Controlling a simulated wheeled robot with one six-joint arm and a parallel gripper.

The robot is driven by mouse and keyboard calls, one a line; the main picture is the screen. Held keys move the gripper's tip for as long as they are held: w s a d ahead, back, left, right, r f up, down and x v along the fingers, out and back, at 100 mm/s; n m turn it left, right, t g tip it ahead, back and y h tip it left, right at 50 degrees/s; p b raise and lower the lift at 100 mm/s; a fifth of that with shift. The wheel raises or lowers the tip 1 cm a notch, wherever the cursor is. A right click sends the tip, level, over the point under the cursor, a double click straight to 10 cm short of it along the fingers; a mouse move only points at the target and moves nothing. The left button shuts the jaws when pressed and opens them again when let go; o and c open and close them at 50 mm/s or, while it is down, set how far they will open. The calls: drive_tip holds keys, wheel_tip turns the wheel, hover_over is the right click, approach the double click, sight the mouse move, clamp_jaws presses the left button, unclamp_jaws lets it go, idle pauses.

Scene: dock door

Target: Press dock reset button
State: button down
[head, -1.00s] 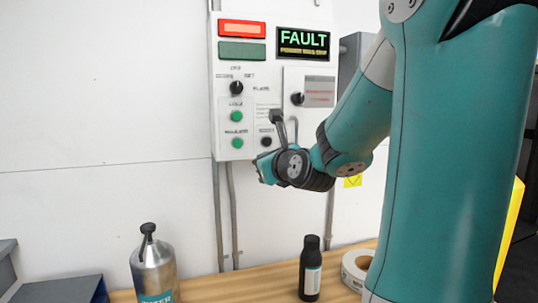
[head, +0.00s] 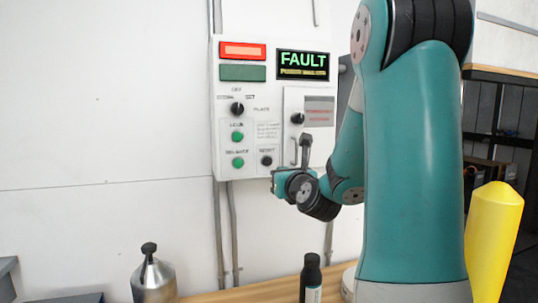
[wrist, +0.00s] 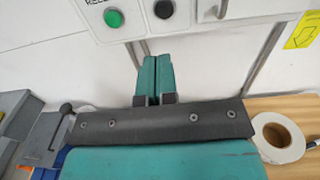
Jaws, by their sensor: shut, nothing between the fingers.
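The control panel (head: 247,192) hangs on the white wall, its display (head: 303,65) reading FAULT. The black button (head: 266,161), whose small label appears to read RESET, sits low on the panel, right of a green button (head: 238,162). In the wrist view the black button (wrist: 164,9) is at the top edge, just beyond my fingertips. My gripper (head: 275,181) is just below the black button in the head view; in the wrist view its teal fingers (wrist: 154,60) are together and empty. No contact with the button shows.
A grey lever handle (head: 305,150) on the panel is close to my wrist. Conduits (head: 228,235) run down the wall. A metal bottle (head: 153,277) and a black bottle (head: 311,277) stand below. A tape roll (wrist: 277,136) lies on the wooden bench (wrist: 305,105).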

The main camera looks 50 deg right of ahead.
sight(267, 162)
drive_tip(key=p+x, duration=0.3)
drive_tip(key=p, duration=0.1)
drive_tip(key=p+x, duration=0.7)
drive_tip(key=p, duration=0.1)
drive_tip(key=shift+w+d+r, duration=0.15)
drive_tip(key=shift+d+r, duration=0.2)
drive_tip(key=shift+w+d+f+p, duration=0.3)
drive_tip(key=shift+w+d+p, duration=0.1)
drive_tip(key=shift+w+p, duration=0.25)
